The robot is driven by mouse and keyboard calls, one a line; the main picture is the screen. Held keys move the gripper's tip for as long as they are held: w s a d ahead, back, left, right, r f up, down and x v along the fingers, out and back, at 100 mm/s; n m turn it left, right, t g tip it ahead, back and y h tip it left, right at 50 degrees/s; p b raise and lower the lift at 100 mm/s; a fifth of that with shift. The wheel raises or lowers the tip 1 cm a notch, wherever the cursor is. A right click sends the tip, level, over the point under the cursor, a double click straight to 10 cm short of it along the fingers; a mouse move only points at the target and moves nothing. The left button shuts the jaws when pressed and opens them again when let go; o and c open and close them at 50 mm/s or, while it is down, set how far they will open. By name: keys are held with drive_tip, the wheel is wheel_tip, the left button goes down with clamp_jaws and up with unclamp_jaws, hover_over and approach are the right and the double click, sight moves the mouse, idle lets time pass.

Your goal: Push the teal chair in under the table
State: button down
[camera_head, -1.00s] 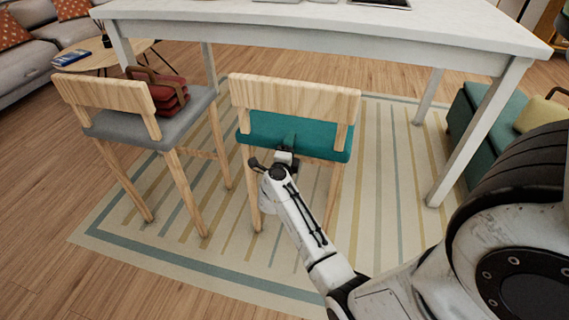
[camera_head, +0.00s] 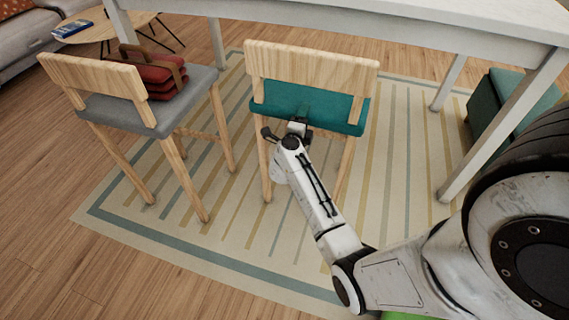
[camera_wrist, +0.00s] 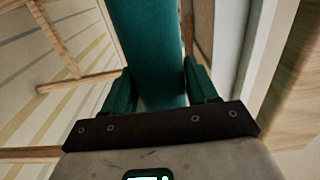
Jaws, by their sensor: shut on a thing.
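The teal chair (camera_head: 335,106) has a pale wood back and legs and a teal seat. It stands upright on the rug, its back towards me, facing the white table (camera_head: 430,36). Its back is still outside the table's near edge; the front of the seat is hidden. My gripper (camera_head: 297,128) is at the rear of the teal seat, below the backrest. In the wrist view my gripper (camera_wrist: 158,80) is shut on a teal part of the chair (camera_wrist: 150,45), which runs between its fingers. The exact grip is hard to make out.
A grey-seated chair (camera_head: 165,118) with a red bag (camera_head: 152,76) on it stands to the left, with a floor gap between the chairs. A table leg (camera_head: 500,130) and a teal bench (camera_head: 505,100) are at right. The striped rug (camera_head: 235,235) is clear in front.

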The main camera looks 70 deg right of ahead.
drive_tip(key=shift+s+f, duration=0.4)
drive_tip(key=shift+f, duration=0.05)
drive_tip(key=c, duration=0.6)
unclamp_jaws()
drive_tip(key=shift+c, duration=0.2)
drive_tip(key=o, duration=0.3)
drive_tip(key=shift+w+r, duration=0.15)
drive_tip(key=shift+o, duration=0.3)
drive_tip(key=shift+w+a+r, duration=0.1)
drive_tip(key=shift+w+r, duration=0.05)
drive_tip(key=shift+w+a+r+p, duration=0.1)
drive_tip(key=shift+a+r+p, duration=0.1)
drive_tip(key=shift+a+p, duration=0.3)
drive_tip(key=s+a+p, duration=0.1)
drive_tip(key=a+p, duration=0.3)
drive_tip(key=a, duration=0.7)
drive_tip(key=shift+p, duration=0.3)
drive_tip(key=shift+f, duration=0.1)
